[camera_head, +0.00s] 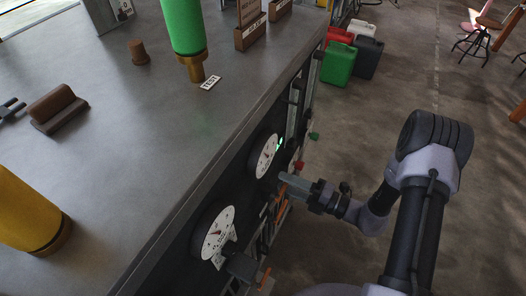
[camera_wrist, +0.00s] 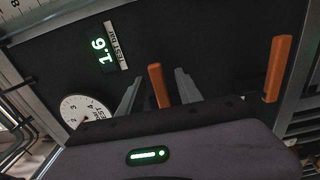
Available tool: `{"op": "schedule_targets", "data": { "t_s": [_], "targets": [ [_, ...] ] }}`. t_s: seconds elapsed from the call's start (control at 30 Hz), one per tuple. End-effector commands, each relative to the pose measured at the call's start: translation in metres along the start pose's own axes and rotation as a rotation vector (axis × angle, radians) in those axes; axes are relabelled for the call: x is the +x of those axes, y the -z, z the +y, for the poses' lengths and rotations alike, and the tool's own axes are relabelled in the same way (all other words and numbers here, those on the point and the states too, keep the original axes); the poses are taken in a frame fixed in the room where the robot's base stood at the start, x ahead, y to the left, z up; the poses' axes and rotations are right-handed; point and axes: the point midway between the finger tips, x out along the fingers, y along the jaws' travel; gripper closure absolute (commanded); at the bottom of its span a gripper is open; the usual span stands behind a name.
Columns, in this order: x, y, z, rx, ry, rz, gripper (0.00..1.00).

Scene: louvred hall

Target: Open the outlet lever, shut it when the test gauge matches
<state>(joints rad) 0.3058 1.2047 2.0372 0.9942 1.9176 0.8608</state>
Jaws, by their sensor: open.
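An orange lever (camera_wrist: 158,85) stands between the two spread fingers of my open gripper (camera_wrist: 158,90) in the wrist view; contact is not clear. A second orange lever (camera_wrist: 277,68) is to the right. The round white gauge (camera_wrist: 84,110) marked TEST is at lower left, partly hidden by my gripper. The green-lit display (camera_wrist: 104,55), labelled TEST bar, appears to read 1.6. In the head view my gripper (camera_head: 284,184) is at the bench's dark side panel, below a white gauge (camera_head: 264,156). Another white gauge (camera_head: 214,232) is nearer. Which lever is the outlet is not clear.
The grey bench top (camera_head: 130,110) carries a green cylinder (camera_head: 184,25) with a TEST tag (camera_head: 211,82), a yellow cylinder (camera_head: 28,212) and a brown block (camera_head: 58,108). Jerrycans (camera_head: 339,63) stand on the floor beyond.

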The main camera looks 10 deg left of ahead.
Motion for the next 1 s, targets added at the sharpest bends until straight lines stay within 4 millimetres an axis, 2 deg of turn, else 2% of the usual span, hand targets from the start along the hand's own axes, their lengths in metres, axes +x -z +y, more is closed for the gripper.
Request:
{"op": "schedule_targets", "data": {
  "t_s": [0.4,0.5,0.83,0.93,1.0],
  "targets": [
    [-0.062,-0.001,0.000,-0.001,0.000,-0.004,0.58],
    [-0.069,0.000,0.000,-0.001,0.000,-0.001,0.58],
    [-0.075,0.000,0.001,-0.002,0.000,-0.001,0.58],
    [-0.095,-0.001,0.001,-0.002,0.000,-0.005,0.58],
    [-0.118,-0.001,0.002,-0.003,0.000,-0.006,0.58]
  ]
}}
